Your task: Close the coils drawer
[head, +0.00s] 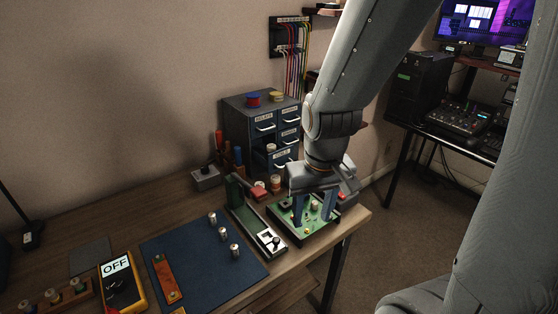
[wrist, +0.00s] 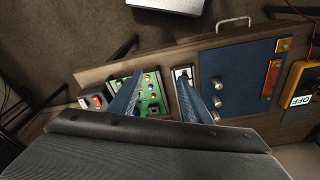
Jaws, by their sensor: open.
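A dark blue-grey drawer cabinet (head: 248,118) stands at the back of the desk in the head view. Its small drawers have white labels and pale handles. A lower drawer (head: 282,158) seems pulled out, with a pale round item (head: 271,147) showing above it. Its label is too small to read surely, so I cannot confirm it is the coils drawer. My gripper (head: 314,207) is open and empty, pointing down over the green circuit board (head: 311,224), in front and to the right of the cabinet. The wrist view shows its two spread fingers (wrist: 160,100); the cabinet is not seen there.
A narrow device with a white panel (head: 270,241) lies left of the board. Screwdrivers (head: 226,152), a grey box (head: 206,178) and small jars (head: 275,183) stand near the cabinet. A yellow meter (head: 121,283) is at the front left.

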